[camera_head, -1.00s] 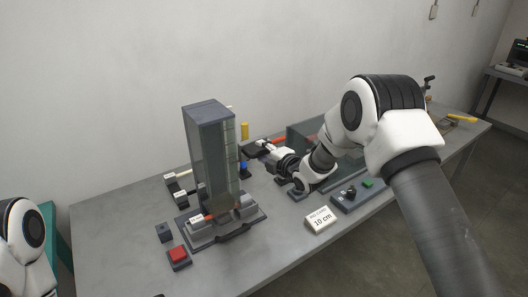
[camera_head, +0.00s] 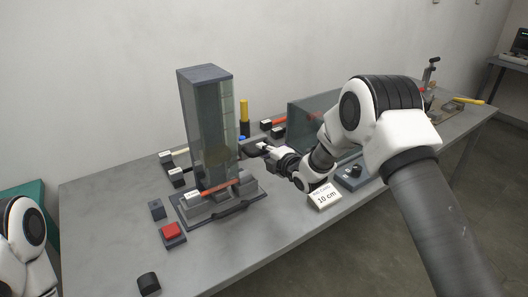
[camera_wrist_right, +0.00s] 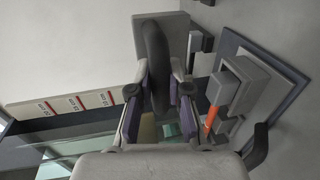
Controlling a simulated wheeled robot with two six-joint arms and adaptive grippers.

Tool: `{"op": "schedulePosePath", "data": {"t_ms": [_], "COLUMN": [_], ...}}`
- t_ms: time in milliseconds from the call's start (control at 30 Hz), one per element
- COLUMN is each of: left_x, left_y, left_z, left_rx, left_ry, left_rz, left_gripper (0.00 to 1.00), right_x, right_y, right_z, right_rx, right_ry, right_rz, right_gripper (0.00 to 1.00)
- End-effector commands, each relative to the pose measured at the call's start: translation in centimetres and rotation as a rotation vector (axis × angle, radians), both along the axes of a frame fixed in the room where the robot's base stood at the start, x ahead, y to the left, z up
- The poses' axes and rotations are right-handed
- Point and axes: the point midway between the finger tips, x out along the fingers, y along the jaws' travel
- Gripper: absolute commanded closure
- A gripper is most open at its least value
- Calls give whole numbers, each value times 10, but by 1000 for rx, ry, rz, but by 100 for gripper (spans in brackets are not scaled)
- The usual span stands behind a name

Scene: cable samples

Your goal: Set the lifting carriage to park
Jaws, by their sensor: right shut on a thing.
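A tall glass-walled tower (camera_head: 205,115) with a dark top stands on a grey base (camera_head: 246,188) on the table. An orange cable piece with a white tag (camera_head: 193,196) lies across this base. A rounded tan shape (camera_head: 222,156) shows dimly through the tower's glass; I cannot tell if it is the carriage. My right gripper (camera_head: 262,147) is just right of the tower at mid-height. In the right wrist view, its fingers (camera_wrist_right: 160,82) are shut on a dark rounded handle (camera_wrist_right: 156,45), in front of a grey block (camera_wrist_right: 175,28). My left gripper is out of view.
A red button (camera_head: 171,230) is left of the base. A yellow cylinder (camera_head: 244,112) and a glass-sided box (camera_head: 310,117) are behind.

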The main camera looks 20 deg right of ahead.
Motion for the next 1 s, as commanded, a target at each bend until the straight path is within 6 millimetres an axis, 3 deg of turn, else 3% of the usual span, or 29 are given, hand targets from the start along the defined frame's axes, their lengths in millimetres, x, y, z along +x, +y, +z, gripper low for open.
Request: {"op": "schedulePosePath", "data": {"t_ms": [33, 267, 300, 333, 367, 733, 1000], "left_x": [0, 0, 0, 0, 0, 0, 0], "left_y": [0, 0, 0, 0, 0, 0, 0], "left_z": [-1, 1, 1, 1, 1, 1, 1], "left_rx": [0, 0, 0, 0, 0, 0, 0], "left_ry": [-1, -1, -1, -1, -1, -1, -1], "left_rz": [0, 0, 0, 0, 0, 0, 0], "left_gripper": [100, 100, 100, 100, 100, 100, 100], "right_x": [-3, -4, -4, -4, -4, -11, -70], "right_y": [1, 1, 1, 1, 1, -3, -20], "right_z": [-7, -8, -8, -8, -8, -3, 10], "right_rx": [-3, -3, -3, -3, -3, -2, 2], "right_ry": [15, 20, 21, 20, 19, 14, 16], "right_rz": [2, 2, 2, 2, 2, 0, -1], "right_gripper": [100, 100, 69, 58, 57, 57, 57]}}
